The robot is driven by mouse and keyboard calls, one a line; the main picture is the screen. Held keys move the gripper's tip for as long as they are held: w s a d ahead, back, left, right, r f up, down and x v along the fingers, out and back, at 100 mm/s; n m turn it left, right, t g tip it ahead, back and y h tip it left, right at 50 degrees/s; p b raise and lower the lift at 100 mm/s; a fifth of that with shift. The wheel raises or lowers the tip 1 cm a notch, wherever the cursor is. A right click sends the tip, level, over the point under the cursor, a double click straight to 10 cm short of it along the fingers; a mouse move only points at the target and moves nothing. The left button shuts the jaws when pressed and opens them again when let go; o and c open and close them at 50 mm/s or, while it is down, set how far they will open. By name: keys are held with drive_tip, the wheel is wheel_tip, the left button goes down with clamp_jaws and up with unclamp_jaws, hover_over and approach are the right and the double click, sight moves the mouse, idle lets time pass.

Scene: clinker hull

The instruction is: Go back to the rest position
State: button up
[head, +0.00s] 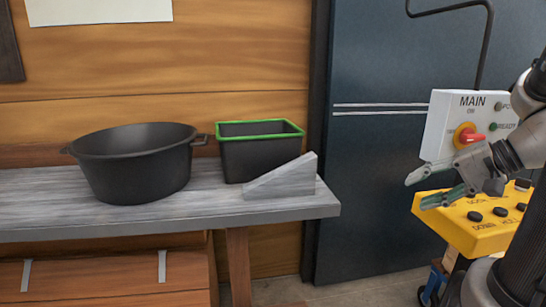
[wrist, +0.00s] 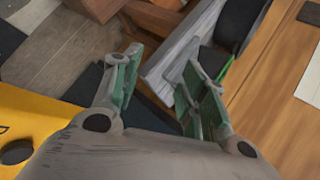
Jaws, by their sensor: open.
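My gripper (head: 414,191) is at the right of the head view, pointing left, with its fingers apart and nothing between them. It appears in front of the white MAIN panel and the yellow control box. In the wrist view, my gripper (wrist: 160,92) shows two green-padded fingers spread apart, with the bench end and floor beyond them.
A white MAIN panel (head: 437,130) has a red knob (head: 472,138). Below is a yellow box (head: 480,235) with black buttons. A grey bench (head: 60,217) at left carries a black pot (head: 135,170), a green-rimmed bin (head: 250,160) and a grey wedge (head: 288,180).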

drive_tip(key=s+a+r+n+g+h, duration=0.1)
drive_tip(key=s+n+g+h, duration=0.1)
drive_tip(key=s+n+h, duration=0.5)
drive_tip(key=shift+s+n, duration=0.2)
drive_tip(key=shift+n, duration=0.5)
